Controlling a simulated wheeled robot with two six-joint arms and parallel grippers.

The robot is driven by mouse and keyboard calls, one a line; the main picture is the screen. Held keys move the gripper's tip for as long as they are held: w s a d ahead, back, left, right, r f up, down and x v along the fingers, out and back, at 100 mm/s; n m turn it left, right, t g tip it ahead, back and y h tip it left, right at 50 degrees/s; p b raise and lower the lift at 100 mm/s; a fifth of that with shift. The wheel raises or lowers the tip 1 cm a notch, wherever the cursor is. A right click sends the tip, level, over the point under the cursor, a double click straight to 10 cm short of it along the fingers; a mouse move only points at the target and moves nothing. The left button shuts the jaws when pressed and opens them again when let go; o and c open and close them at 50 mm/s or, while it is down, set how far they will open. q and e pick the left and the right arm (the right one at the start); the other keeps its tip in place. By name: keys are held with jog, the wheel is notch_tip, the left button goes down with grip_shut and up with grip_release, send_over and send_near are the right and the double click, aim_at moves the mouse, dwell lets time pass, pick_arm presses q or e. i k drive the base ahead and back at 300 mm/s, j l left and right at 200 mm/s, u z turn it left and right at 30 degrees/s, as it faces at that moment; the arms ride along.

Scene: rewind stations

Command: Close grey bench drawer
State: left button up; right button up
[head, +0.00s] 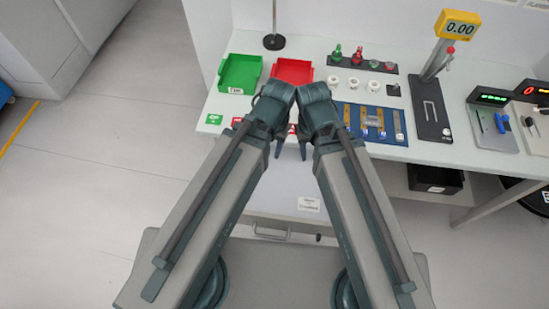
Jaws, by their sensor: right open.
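The grey bench drawer (285,203) is under the front edge of the bench, low in the middle of the head view, partly covered by my two arms. It has a white label (309,204) and a bar handle (272,236) at its near edge. How far out it stands is hard to tell. My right gripper (303,148) is open and empty, pointing down near the bench's front edge, beyond the handle. My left gripper (278,146) is close beside it, mostly hidden behind its own wrist. Neither gripper is seen touching the handle.
The white bench (440,152) carries a green tray (240,74), a red tray (291,71), a blue tool board (372,123) and a stand with a yellow display (457,24). A black bin (435,179) sits under the bench. The floor at left is clear.

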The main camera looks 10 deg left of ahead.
aim_at(273, 204)
jog(key=k+j, duration=0.2)
jog(key=k, duration=0.15)
jog(key=k+j+z, duration=0.1)
jog(key=k, duration=0.9)
jog(key=l, duration=0.05)
